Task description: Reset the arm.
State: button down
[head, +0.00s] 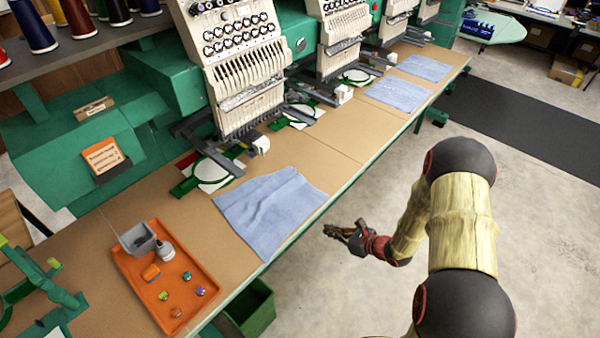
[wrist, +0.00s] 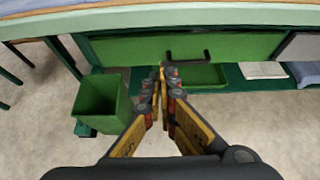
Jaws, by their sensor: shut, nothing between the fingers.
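My gripper (head: 345,235) is on the right side of the table's front edge in the head view, over the open floor. It is empty and apart from everything. In the wrist view my gripper (wrist: 161,78) points toward the green underside of the table, with its two fingers together at the tips. My arm is bent, its large links reaching up at the right of the head view.
The embroidery machine table (head: 330,140) runs along the left with a blue cloth (head: 270,208) and an orange tray (head: 150,300) holding small items. A green bin (head: 250,308) stands on the floor below the edge; it also shows in the wrist view (wrist: 102,103).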

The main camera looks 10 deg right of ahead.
jog(key=s+a+n+g+y, duration=0.2)
jog(key=s+a+n+g, duration=0.1)
jog(key=s+a, duration=0.25)
jog(key=s+a+r+n+g, duration=0.3)
jog(key=s+r+n+g, duration=0.3)
jog(key=s+r+n, duration=0.4)
jog(key=s+d+r+n+h, duration=0.35)
jog(key=r+n, duration=0.25)
jog(key=r, duration=0.3)
jog(key=s+d+r+n+h, duration=0.3)
jog(key=s+r+n+h, duration=0.15)
jog(key=r+n, duration=0.3)
notch_tip(320, 180, up, 13)
jog(key=s+a+n+t+h, duration=0.1)
jog(key=s+a+n+t, duration=0.1)
jog(key=t, duration=0.2)
jog(key=shift+a+t, duration=0.2)
jog(key=shift+t, duration=0.2)
jog(key=shift+s+f, duration=0.1)
